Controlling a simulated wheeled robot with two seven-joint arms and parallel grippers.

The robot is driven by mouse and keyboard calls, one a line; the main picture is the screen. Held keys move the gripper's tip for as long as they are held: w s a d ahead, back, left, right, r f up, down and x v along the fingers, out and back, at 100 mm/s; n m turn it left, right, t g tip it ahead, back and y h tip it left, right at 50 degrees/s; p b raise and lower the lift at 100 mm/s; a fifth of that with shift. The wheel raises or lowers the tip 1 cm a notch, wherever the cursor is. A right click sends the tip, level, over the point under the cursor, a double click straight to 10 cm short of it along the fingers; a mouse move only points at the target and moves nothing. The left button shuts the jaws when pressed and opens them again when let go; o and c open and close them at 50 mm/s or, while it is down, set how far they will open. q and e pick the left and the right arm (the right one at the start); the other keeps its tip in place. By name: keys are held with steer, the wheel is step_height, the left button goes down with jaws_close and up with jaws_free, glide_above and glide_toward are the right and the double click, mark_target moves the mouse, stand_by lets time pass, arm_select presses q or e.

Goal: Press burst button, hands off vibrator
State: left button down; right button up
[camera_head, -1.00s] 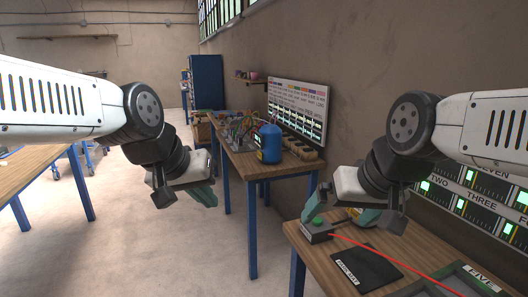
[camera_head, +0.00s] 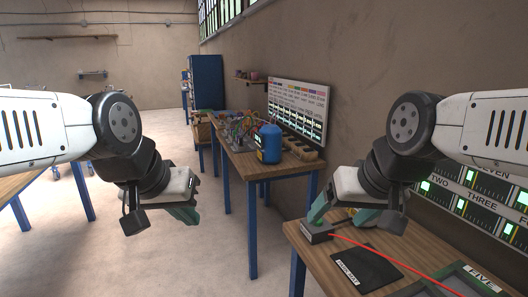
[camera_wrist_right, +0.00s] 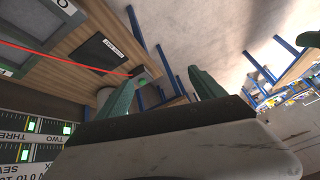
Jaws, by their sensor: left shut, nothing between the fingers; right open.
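My right gripper (camera_head: 352,218) is open above this corner. Its left finger hangs directly over the box and partly hides the green button; I cannot tell whether it touches. The box (camera_wrist_right: 141,73) also shows in the right wrist view beyond the open fingers of my right gripper (camera_wrist_right: 163,80). My left gripper (camera_head: 184,214) is shut and empty over the floor. I cannot clearly identify the vibrator.
A black labelled mat (camera_head: 365,268) and a framed tray marked FIVE (camera_head: 475,275) lie on the right table. A panel of lit displays (camera_head: 470,200) stands behind it. A blue canister (camera_head: 270,143) stands on the far table. The floor between the tables is clear.

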jaws_close()
stand_by(1.4)
